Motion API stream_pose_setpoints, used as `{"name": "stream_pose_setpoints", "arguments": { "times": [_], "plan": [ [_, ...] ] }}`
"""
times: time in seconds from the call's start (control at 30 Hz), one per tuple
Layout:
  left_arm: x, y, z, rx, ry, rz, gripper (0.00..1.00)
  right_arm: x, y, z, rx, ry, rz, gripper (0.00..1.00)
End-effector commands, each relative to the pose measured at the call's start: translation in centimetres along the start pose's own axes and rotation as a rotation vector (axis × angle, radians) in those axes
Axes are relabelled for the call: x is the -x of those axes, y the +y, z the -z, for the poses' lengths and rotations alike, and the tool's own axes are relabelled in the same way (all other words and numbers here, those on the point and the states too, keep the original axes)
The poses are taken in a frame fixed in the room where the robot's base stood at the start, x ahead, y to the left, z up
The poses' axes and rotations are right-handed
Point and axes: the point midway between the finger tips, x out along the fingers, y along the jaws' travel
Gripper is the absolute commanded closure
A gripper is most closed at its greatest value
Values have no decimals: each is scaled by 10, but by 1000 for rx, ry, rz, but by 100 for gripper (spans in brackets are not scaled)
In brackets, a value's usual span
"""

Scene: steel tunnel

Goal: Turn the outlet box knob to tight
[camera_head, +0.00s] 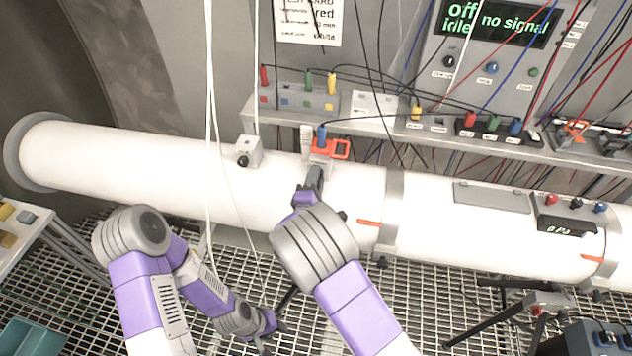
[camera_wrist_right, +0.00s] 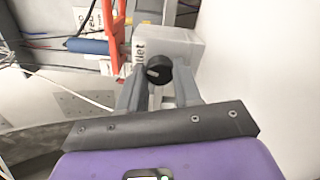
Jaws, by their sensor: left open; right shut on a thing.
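The outlet box (camera_wrist_right: 180,45) is a pale grey box lettered "…tlet" in the right wrist view, with a round black knob (camera_wrist_right: 158,70) on its face. My right gripper (camera_wrist_right: 157,82) has its two grey fingers on either side of the knob and is shut on it. In the head view my right gripper (camera_head: 314,180) reaches to the white pipe at the outlet box (camera_head: 321,158), below a blue connector and orange handle; the knob is hidden there. My left gripper (camera_head: 277,326) hangs low over the floor grating, open and empty.
A long white pipe (camera_head: 130,165) crosses the view. A similar small box (camera_head: 250,148) with a black knob sits on it to the left. White cords hang in front. Behind are a shelf with coloured sockets (camera_head: 308,95) and a display panel (camera_head: 497,25) reading "off", "idle", "no signal".

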Motion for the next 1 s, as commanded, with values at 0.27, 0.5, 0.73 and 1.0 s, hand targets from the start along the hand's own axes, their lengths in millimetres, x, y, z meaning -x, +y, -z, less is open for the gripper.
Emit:
{"name": "stream_pose_setpoints", "arguments": {
  "times": [0.27, 0.5, 0.73, 1.0],
  "plan": [
    [-19, -7, 1, 0, 0, 0, 57, 0, -1, 1, -265, 1, -1, 97],
    [-34, -13, 1, 0, 0, 0, 57, 0, -2, 1, -494, 1, 0, 97],
    [-49, -18, 2, 0, 0, 0, 57, 0, -1, 1, -712, 2, -1, 97],
    [-68, -26, 3, 0, 0, 0, 57, 0, -1, 0, -969, 1, -1, 97]
  ]
}}
